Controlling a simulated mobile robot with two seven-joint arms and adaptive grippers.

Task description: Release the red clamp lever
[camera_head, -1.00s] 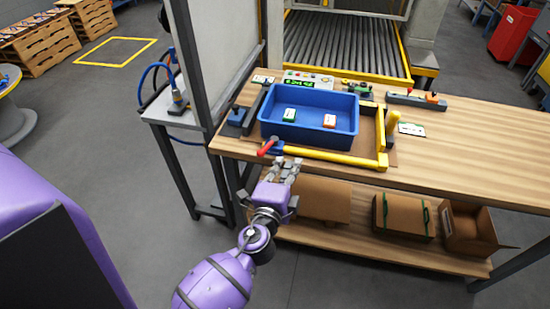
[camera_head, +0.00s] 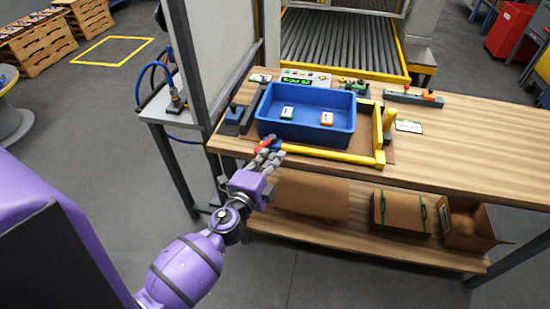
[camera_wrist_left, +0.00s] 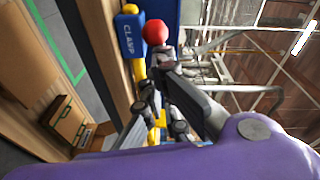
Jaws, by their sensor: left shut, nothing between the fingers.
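The red clamp lever (camera_head: 264,142) is at the table's front left, by the blue tray's near left corner. Its round red knob (camera_wrist_left: 155,32) shows in the left wrist view beside a blue block marked CLAMP (camera_wrist_left: 130,38). My left gripper (camera_head: 266,153) is shut with nothing between its fingers. Its fingertips are right at the lever in the head view and partly cover it. In the left wrist view the fingers (camera_wrist_left: 160,75) point toward the knob; I cannot tell whether they touch it. My right gripper is not in view.
The blue tray (camera_head: 305,136) holds a green-and-white and an orange-and-white block. A panel on a dark post (camera_head: 212,60) stands left. The table's right side is clear.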

